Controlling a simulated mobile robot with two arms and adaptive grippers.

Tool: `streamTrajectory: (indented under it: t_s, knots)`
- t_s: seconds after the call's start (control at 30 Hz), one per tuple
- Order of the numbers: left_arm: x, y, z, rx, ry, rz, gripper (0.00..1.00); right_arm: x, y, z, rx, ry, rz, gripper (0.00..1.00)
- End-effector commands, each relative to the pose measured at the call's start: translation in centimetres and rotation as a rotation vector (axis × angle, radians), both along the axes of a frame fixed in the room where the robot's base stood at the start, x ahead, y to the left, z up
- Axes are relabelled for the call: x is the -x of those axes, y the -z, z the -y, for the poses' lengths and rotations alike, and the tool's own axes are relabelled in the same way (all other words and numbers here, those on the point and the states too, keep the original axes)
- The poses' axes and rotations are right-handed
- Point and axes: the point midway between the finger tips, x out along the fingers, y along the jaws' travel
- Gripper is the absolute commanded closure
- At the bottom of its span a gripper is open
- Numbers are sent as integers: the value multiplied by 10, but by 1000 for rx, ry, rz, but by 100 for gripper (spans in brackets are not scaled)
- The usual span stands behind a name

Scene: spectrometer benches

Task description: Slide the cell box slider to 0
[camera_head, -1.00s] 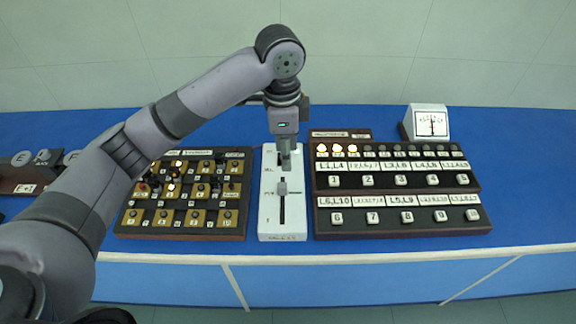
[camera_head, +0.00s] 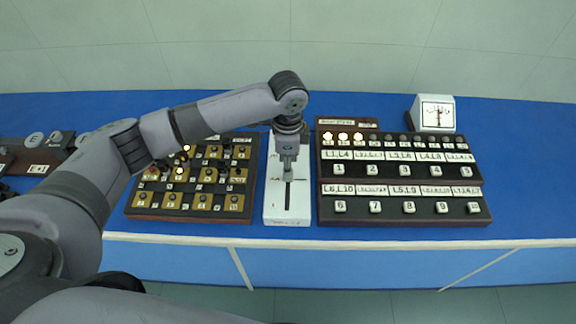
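The cell box slider is a white upright-slotted panel (camera_head: 272,206) in the middle of the bench, with a dark vertical slot (camera_head: 287,198). My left gripper (camera_head: 288,176) points down over the upper part of the slot. Its fingers look close together, at or just above the place of the slider knob. The knob is hidden by the gripper, so I cannot tell whether the fingers hold it. The scale marks are too small to read. My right gripper is not in view.
A dark board with gold panels and several knobs (camera_head: 190,203) stands close on the left. A dark panel with numbered white buttons (camera_head: 400,190) and three lit lamps stands close on the right. A white dial meter (camera_head: 436,113) is at the back right. The bench front is clear.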

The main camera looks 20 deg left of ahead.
Motion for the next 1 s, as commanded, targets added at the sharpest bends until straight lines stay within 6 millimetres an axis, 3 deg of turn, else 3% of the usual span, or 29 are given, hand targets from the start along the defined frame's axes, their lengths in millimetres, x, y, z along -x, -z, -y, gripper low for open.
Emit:
streamTrajectory:
  t_s: [0.2,0.57,1.0]
  knots:
    - [0,24,0,0,-1,-1,62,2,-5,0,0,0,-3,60]
    - [0,29,0,1,0,0,62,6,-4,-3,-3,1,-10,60]
    - [0,29,0,1,0,0,91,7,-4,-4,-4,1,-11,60]
